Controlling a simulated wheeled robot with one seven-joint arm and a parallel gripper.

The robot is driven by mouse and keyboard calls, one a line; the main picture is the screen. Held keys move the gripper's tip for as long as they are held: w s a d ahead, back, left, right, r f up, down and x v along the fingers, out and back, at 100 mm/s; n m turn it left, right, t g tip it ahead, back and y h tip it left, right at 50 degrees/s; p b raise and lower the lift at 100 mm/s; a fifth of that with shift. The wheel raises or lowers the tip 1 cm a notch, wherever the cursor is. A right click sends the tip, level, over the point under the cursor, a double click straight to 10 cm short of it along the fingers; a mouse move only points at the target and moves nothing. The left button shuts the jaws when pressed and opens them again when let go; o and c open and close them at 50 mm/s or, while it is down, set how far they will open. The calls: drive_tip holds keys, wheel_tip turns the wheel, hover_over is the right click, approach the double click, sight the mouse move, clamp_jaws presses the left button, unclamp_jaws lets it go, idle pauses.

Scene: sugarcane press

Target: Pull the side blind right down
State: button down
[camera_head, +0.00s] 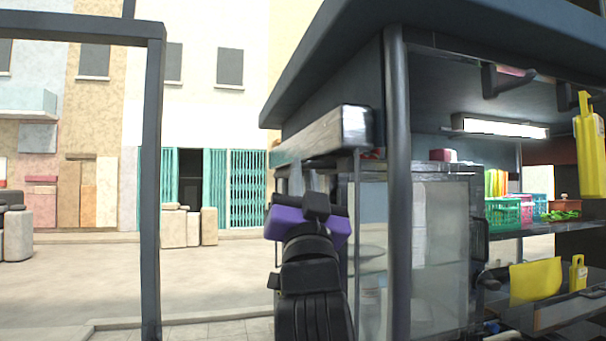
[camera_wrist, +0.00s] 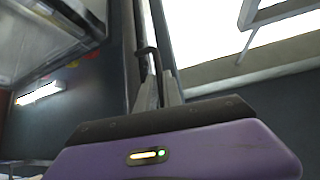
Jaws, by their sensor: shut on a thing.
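The side blind (camera_head: 322,137) appears as a grey, streaked roll or box along the stall's left side, high under the roof edge. It looks rolled up, with open space below it. My gripper (camera_head: 312,182) is below the blind, at the stall's side, with its purple body showing. In the wrist view my gripper's grey fingers (camera_wrist: 160,88) are close together on a thin dark hooked bar (camera_wrist: 150,62), which looks like the blind's pull. The hold itself is small and partly hidden, and its link to the blind is unclear.
A dark stall post (camera_head: 398,190) and a glass-sided cabinet (camera_head: 440,250) stand right of my arm. Shelves with baskets (camera_head: 503,211) and yellow items lie farther right. A grey frame post (camera_head: 151,190) stands at left.

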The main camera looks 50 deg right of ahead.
wheel_tip(320, 180, down, 28)
drive_tip(key=b, duration=2.5)
drive_tip(key=shift+r, duration=0.2)
drive_tip(key=c, duration=1.5)
unclamp_jaws()
drive_tip(key=b+v, duration=0.2)
drive_tip(key=v, duration=0.5)
drive_tip(key=shift+s+a+f, duration=0.2)
drive_tip(key=shift+f, duration=0.1)
